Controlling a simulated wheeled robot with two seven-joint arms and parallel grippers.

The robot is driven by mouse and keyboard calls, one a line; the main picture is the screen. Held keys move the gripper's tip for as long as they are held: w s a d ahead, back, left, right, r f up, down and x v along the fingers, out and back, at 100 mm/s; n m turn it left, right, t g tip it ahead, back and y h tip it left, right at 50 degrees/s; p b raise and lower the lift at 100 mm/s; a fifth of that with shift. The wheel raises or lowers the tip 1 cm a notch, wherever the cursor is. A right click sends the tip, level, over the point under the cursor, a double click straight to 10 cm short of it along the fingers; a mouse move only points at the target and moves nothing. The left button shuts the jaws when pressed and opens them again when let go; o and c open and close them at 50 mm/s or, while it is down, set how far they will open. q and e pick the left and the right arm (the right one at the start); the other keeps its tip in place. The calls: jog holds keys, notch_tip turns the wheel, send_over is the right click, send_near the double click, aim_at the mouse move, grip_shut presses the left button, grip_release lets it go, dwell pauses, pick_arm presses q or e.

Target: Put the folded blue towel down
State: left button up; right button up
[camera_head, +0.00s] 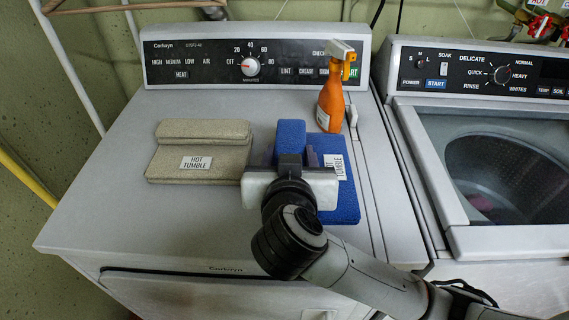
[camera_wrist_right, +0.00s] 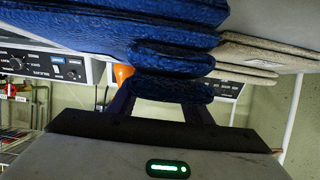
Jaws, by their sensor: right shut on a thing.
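The folded blue towel (camera_head: 344,200) is over the right part of the dryer top, with a white "HOT TUMBLE" label on its right half. It also fills the top of the right wrist view (camera_wrist_right: 110,35). My right gripper (camera_head: 290,158) is shut on the towel's folded edge, and the fingers (camera_wrist_right: 163,100) straddle the fold in the wrist view. The gripper body hides part of the towel. I cannot tell whether the towel touches the dryer top. My left gripper is not in view.
A folded beige towel (camera_head: 199,160) labelled "HOT TUMBLE" lies just left of the blue one. An orange spray bottle (camera_head: 331,95) stands behind the blue towel. The dryer top (camera_head: 110,205) is bare at front left. A washer (camera_head: 480,240) stands at right.

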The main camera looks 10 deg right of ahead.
jog(key=shift+f, duration=2.05)
jog(key=o, duration=1.2)
